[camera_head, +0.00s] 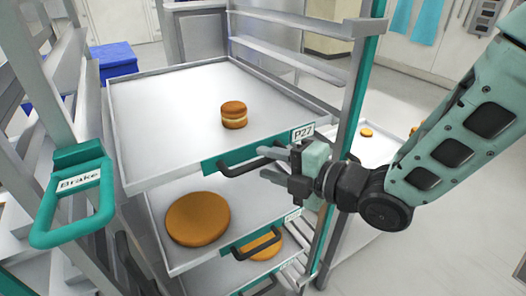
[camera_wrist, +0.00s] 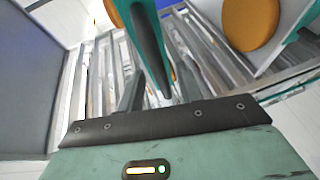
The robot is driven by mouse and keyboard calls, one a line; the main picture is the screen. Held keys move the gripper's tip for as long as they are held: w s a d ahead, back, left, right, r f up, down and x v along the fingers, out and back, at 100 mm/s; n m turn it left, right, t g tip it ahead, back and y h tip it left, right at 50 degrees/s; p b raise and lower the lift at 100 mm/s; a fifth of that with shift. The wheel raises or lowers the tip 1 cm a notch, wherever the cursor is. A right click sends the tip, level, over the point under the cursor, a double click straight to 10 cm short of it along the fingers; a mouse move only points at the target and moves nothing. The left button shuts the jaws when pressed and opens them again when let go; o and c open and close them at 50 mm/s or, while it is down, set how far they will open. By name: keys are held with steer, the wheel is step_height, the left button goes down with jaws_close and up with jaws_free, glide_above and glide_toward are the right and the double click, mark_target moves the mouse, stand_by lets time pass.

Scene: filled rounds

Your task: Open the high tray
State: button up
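The high tray (camera_head: 165,115) is a pale metal tray at the top of the rack in the head view. It has a green front plate, a P27 label (camera_head: 302,132) and a black bar handle (camera_head: 232,169). One filled round (camera_head: 234,115) stands on it. My gripper (camera_head: 272,153) is at the right part of this handle. In the wrist view, the dark handle (camera_wrist: 150,45) reaches down between the two fingers of my gripper (camera_wrist: 160,88). Gaps show on both sides of the handle, so the fingers look open around it. Their tips are partly hidden in the head view.
A lower tray (camera_head: 170,252) holds a large brown round (camera_head: 198,219); another tray with a round (camera_head: 259,244) is below. A green Brake handle (camera_head: 72,205) is at the left. A blue box (camera_head: 115,60) stands behind. Rack rails and a post (camera_head: 362,80) stand close to my arm.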

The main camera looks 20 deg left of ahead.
steer(key=shift+x, duration=1.1)
jaws_close()
